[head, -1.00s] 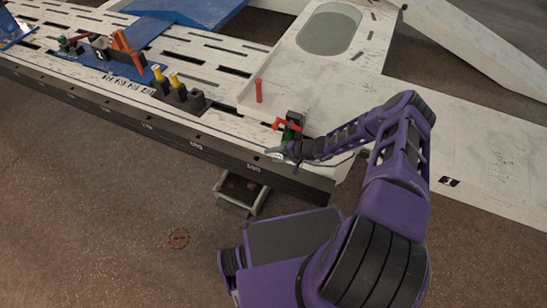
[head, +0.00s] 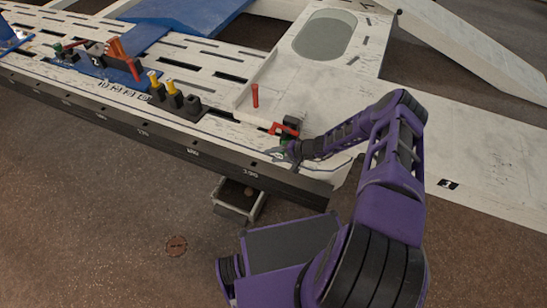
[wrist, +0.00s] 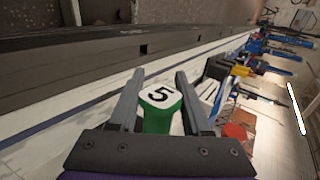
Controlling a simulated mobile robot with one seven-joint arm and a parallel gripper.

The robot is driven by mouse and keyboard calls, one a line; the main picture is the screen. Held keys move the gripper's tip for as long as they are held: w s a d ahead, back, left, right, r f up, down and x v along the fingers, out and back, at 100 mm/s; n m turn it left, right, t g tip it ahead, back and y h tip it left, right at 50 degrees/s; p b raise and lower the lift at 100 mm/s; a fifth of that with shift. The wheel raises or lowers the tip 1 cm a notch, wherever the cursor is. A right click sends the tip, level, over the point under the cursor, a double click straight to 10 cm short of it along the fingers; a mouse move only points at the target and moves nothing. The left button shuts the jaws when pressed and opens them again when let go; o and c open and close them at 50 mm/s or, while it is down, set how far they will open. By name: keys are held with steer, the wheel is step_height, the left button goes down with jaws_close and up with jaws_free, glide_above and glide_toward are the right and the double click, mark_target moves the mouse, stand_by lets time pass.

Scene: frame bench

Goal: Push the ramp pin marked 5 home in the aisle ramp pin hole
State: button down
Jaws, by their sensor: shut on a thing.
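The ramp pin marked 5 (wrist: 158,115) is green with a white top bearing a black 5. It sits between the two fingers of my gripper (wrist: 160,88) in the wrist view, and the gripper is shut on it. In the head view my gripper (head: 284,152) is low at the right end of the bench's front rail, with a bit of green at its tip. The aisle ramp pin hole cannot be made out, and the pin's lower end is hidden. I cannot tell how deep the pin sits.
A red-handled black fitting (head: 287,128) stands just behind my gripper. An upright red pin (head: 255,95) stands on the white deck (head: 310,92). Yellow-topped pins (head: 172,87) in black blocks stand further left. A small tray (head: 239,205) hangs below the rail.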

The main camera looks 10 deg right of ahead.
steer(key=shift+w+d, duration=0.7)
steer(key=shift+w, duration=0.35)
steer(key=shift+c, duration=1.4)
jaws_free()
steer(key=p+v, duration=0.2)
steer(key=v, duration=1.5)
steer(key=shift+s+d+p, duration=0.15)
steer(key=shift+d+p, duration=0.1)
steer(key=shift+p, duration=0.1)
steer(key=shift+r, duration=0.1)
